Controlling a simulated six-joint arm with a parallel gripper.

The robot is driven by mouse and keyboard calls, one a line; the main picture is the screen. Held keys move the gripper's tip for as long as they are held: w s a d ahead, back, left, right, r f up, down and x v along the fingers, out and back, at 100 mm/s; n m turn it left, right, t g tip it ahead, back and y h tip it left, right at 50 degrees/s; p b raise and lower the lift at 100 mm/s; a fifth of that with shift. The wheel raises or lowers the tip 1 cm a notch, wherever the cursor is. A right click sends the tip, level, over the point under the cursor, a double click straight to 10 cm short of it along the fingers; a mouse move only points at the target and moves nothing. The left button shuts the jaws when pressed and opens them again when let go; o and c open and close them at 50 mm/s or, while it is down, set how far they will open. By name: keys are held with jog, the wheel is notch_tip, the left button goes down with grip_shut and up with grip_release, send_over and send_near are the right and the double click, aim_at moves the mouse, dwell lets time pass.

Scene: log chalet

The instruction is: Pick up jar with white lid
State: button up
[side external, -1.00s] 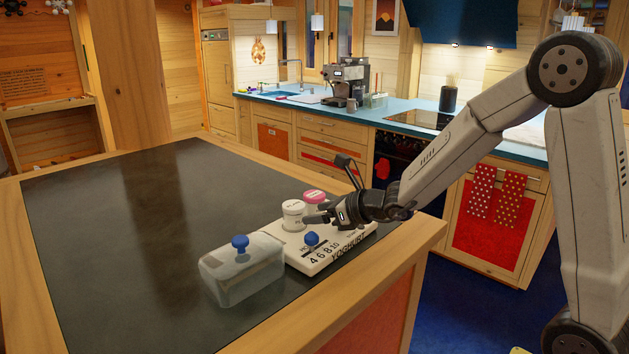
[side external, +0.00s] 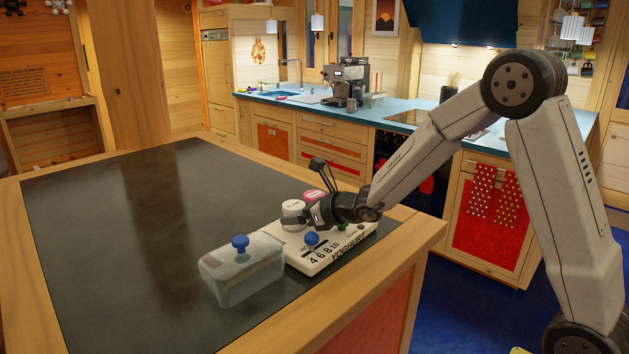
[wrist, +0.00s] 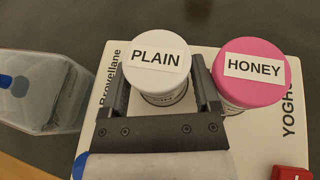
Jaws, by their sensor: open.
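The jar with the white lid (side external: 293,212) stands upright on the white yoghurt maker (side external: 305,262). Its lid reads PLAIN in the wrist view (wrist: 157,62). My gripper (wrist: 160,88) is open, with one finger on each side of this jar. I cannot tell whether the fingers touch it. In the side external view my gripper (side external: 297,220) reaches the jar from the right. A jar with a pink lid (side external: 314,196) stands close beside it. That lid reads HONEY in the wrist view (wrist: 254,68), and my right finger lies between the two jars.
A clear lidded box with a blue knob (side external: 240,272) stands left of the yoghurt maker, also seen in the wrist view (wrist: 60,92). A blue knob (side external: 312,239) rises from the maker's front. The dark worktop (side external: 130,230) is clear to the left and behind.

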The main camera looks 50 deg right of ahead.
jog(key=shift+w+a+f, duration=0.2)
jog(key=shift+w+f, duration=0.05)
jog(key=shift+w, duration=0.25)
jog(key=c, duration=1)
jog(key=shift+c, duration=0.2)
jog(key=shift+r, duration=0.2)
